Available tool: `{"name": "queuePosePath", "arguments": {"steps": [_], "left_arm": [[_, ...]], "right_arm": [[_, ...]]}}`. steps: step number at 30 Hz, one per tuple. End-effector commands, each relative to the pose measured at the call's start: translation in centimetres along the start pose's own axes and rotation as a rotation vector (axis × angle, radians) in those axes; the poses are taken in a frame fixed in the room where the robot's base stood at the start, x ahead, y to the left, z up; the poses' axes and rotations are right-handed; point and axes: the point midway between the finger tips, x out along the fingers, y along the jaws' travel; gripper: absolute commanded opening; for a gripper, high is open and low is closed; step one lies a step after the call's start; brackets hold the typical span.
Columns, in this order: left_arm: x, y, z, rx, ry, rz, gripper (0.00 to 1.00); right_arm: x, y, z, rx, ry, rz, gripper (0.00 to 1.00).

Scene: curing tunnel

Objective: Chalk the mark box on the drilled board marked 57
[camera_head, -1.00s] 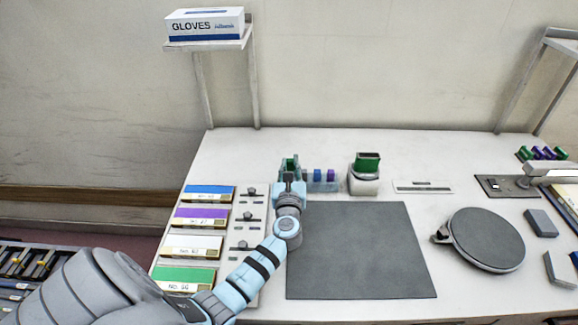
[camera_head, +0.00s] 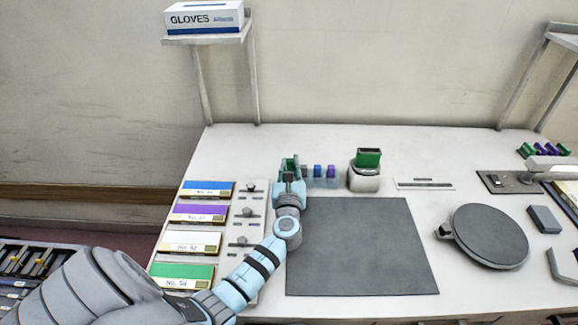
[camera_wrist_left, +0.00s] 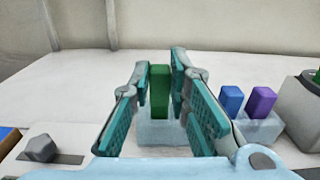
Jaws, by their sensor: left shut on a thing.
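My left gripper (camera_head: 290,165) is at the back of the bench, its teal fingers pointing away. In the left wrist view the gripper (camera_wrist_left: 168,98) is shut on a green chalk (camera_wrist_left: 160,91), which stands upright in a pale clear holder (camera_wrist_left: 263,132). A blue chalk (camera_wrist_left: 231,101) and a purple chalk (camera_wrist_left: 262,102) stand in the holder to the right of the fingers. Cards with blue (camera_head: 208,187), purple (camera_head: 201,209), white (camera_head: 193,239) and green (camera_head: 184,271) bands lie at the left; their numbers are too blurred to read surely. I cannot pick out a board marked 57. My right gripper is not in view.
A bare dark mat (camera_head: 362,250) lies mid-bench. Right of the holder stands a white stand with a green block (camera_head: 368,158). A round dark plate (camera_head: 490,236) and a grey block (camera_head: 543,219) are at the right. A dark rack (camera_head: 30,265) is at the lower left.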

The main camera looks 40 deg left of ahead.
Motion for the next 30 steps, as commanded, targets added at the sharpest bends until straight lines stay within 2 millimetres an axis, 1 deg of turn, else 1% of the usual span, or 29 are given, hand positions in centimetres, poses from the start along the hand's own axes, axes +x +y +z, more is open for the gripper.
{"name": "queuePosePath", "arguments": {"steps": [4,12,13,16,17,26,30], "left_arm": [[0.0,0.0,-0.5,0.0,0.0,0.0,0.0],[0.0,0.0,-0.5,0.0,0.0,0.0,0.0],[0.0,0.0,-0.5,0.001,0.0,0.0,0.21],[0.0,0.0,-0.5,0.001,0.0,0.0,0.37],[0.0,0.0,-0.5,0.001,0.0,0.0,0.4],[0.0,0.0,-0.3,0.001,0.0,0.0,0.4],[0.0,0.0,0.8,0.001,0.0,0.0,0.4]], "right_arm": [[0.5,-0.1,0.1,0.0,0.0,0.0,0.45],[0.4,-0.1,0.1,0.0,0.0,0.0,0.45],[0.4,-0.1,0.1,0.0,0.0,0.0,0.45],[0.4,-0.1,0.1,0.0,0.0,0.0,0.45],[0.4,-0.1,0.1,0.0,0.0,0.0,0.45],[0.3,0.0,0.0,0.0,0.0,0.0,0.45],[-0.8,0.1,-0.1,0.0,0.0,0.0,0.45]]}}
